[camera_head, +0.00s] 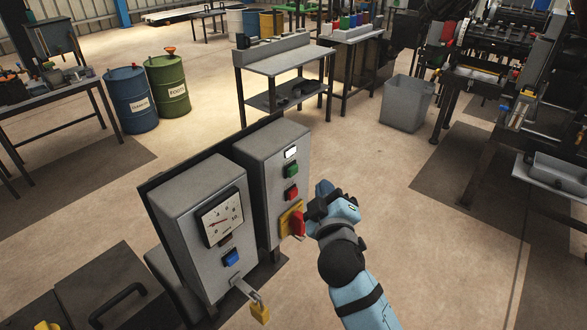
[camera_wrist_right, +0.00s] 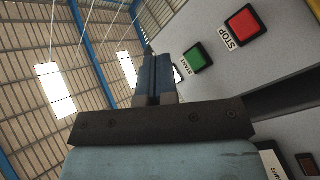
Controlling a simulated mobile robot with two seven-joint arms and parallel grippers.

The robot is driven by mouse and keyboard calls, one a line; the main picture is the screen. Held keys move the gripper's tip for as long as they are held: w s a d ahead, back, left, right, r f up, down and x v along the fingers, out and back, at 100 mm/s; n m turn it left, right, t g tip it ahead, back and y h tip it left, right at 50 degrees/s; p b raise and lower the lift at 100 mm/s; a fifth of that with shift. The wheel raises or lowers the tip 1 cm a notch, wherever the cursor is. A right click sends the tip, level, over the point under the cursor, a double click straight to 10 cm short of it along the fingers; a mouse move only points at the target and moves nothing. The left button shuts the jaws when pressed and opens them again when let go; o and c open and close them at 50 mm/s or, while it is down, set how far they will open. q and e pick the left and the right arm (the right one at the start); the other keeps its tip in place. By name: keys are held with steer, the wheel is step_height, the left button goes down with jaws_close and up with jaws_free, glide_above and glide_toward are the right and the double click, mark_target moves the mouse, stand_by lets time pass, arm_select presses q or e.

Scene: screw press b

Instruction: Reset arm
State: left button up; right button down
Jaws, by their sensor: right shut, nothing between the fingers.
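My right gripper (camera_head: 318,208) is beside the front of the right grey control box (camera_head: 272,150), close to the red handle (camera_head: 298,223) on its yellow plate (camera_head: 285,217). Whether it touches the handle I cannot tell. In the right wrist view the fingers (camera_wrist_right: 155,78) are together with nothing between them. That view also shows the green START button (camera_wrist_right: 195,57) and the red STOP button (camera_wrist_right: 243,25) on the box face. My left gripper is not in view.
The left control box (camera_head: 185,225) has a dial gauge (camera_head: 222,217), a blue button (camera_head: 231,258) and a hanging yellow padlock (camera_head: 260,312). A grey bin (camera_head: 406,103), a workbench (camera_head: 280,62) and two drums (camera_head: 130,100) stand farther back. The floor right of my arm is clear.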

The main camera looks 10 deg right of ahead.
steer(key=shift+s+a+f, duration=0.1)
steer(key=shift+a+f, duration=0.05)
steer(key=shift+a, duration=0.05)
steer(key=s+d+f+m+g+y+p, duration=0.1)
steer(key=s+f+m+g+y, duration=0.1)
steer(key=s+f, duration=0.9)
steer(key=s+d+f+m+g+y+p, duration=0.1)
steer(key=s+f+g, duration=0.4)
steer(key=s+f, duration=0.6)
step_height(320, 180, down, 7)
steer(key=d+m+y, duration=0.1)
steer(key=m+y, duration=0.1)
steer(key=shift+s+r+g+y, duration=0.15)
steer(key=shift+s+g+y, duration=0.15)
steer(key=shift+s+y, duration=0.1)
steer(key=shift+a, duration=0.1)
